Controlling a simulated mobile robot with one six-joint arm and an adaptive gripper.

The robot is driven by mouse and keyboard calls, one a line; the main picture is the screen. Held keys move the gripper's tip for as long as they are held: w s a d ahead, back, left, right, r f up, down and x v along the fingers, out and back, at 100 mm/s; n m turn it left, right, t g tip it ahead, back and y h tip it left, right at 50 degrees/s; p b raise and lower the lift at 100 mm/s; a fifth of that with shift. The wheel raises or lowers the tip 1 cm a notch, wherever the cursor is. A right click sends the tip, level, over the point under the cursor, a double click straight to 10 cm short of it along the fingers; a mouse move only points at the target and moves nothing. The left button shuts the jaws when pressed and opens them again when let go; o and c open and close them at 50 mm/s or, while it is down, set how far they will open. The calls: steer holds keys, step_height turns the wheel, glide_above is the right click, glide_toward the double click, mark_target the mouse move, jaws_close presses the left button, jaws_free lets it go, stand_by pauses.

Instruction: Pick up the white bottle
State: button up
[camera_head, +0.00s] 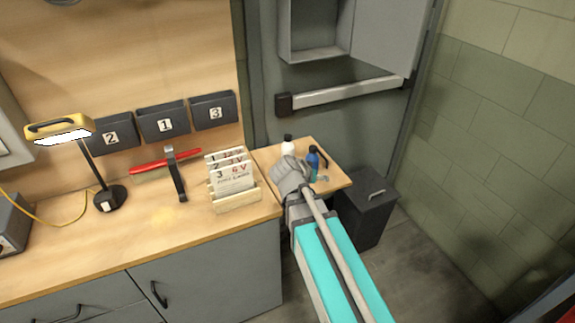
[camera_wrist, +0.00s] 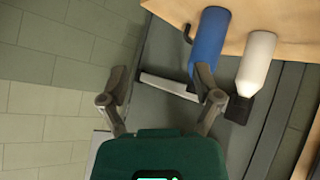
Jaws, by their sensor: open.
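The white bottle (camera_head: 288,148) with a black cap stands upright on a small wooden side table (camera_head: 333,183), partly behind my wrist in the head view. In the wrist view the white bottle (camera_wrist: 257,62) appears upside down at the upper right, outside and to the right of my fingers. My gripper (camera_wrist: 160,78) is open with nothing between its fingers. Its right finger overlaps the cap end of a blue bottle (camera_wrist: 209,38) in that picture; I cannot tell whether they touch. In the head view my fingers are mostly hidden by my wrist.
The blue bottle (camera_head: 313,161) stands close to the right of the white one. A card holder (camera_head: 236,199) sits on the bench to the left. A grey door with a push bar (camera_head: 345,92) is behind, and a dark bin (camera_head: 367,210) stands to the right.

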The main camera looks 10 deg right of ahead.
steer(key=w+a+t+h+b, duration=0.2)
steer(key=w+a+t+b, duration=0.25)
steer(key=w+b, duration=0.2)
steer(key=t+y+b, duration=0.2)
steer(key=t+b, duration=0.2)
steer(key=t, duration=0.2)
glide_toward(287, 140)
steer(key=s+a, duration=0.2)
steer(key=shift+d+r+g, duration=0.15)
steer(key=shift+r+g, duration=0.1)
steer(key=shift+r, duration=0.1)
steer(key=shift+w+d, duration=0.1)
steer(key=shift+w, duration=0.05)
steer(key=x, duration=0.7)
steer(key=shift+w+d, duration=0.25)
steer(key=shift+w, duration=0.1)
steer(key=shift+w+d, duration=0.2)
steer(key=shift+w, duration=0.05)
steer(key=shift+x, duration=2.55)
steer(key=shift+d+f, duration=0.1)
steer(key=shift+f, duration=0.05)
